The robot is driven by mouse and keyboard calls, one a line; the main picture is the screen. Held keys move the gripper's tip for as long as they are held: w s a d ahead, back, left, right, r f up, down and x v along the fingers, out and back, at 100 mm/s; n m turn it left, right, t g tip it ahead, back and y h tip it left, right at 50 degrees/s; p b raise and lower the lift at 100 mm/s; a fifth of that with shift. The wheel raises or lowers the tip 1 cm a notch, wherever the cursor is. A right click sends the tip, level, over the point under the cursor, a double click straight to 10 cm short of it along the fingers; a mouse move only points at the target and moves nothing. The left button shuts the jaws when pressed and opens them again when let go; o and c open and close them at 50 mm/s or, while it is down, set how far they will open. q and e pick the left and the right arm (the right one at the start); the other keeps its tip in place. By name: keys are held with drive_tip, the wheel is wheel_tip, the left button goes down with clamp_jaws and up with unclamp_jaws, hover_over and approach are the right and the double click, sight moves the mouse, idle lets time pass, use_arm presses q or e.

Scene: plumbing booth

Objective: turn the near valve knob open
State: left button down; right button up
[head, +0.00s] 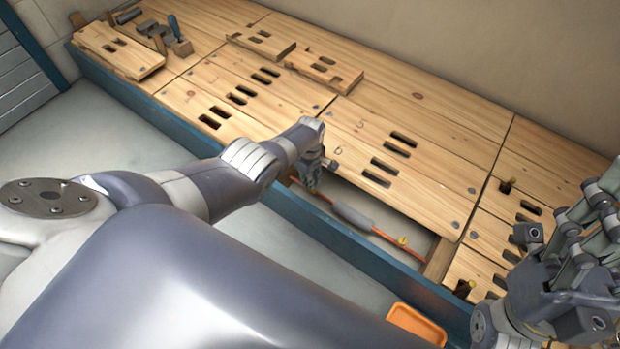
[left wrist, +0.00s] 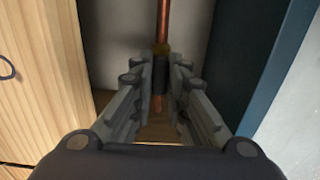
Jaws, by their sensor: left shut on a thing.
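My left gripper (head: 312,182) reaches down into the gap at the front of the bench. In the left wrist view it (left wrist: 160,92) is shut on a dark valve knob (left wrist: 160,74), with a finger on each side. In the head view the gripper hides the knob. The copper pipe (head: 384,236) runs on to the right, with a grey sleeve (head: 352,216) and a small yellow fitting (head: 402,241). My right gripper (head: 592,200) is at the right edge; its finger opening is unclear.
The slotted wooden bench top (head: 440,150) lies beyond the gap. A blue front rail (head: 345,240) runs along the near side. Loose boards (head: 325,68) and tools (head: 180,42) lie at the back. An orange tray (head: 416,324) is at the lower right.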

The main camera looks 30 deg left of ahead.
use_arm(q)
drive_tip(key=shift+a, duration=0.15)
idle(0.3)
drive_tip(key=c, duration=1.6)
unclamp_jaws()
drive_tip(key=shift+r, duration=0.1)
drive_tip(key=shift+r, duration=5.9)
drive_tip(key=shift+w, duration=0.1)
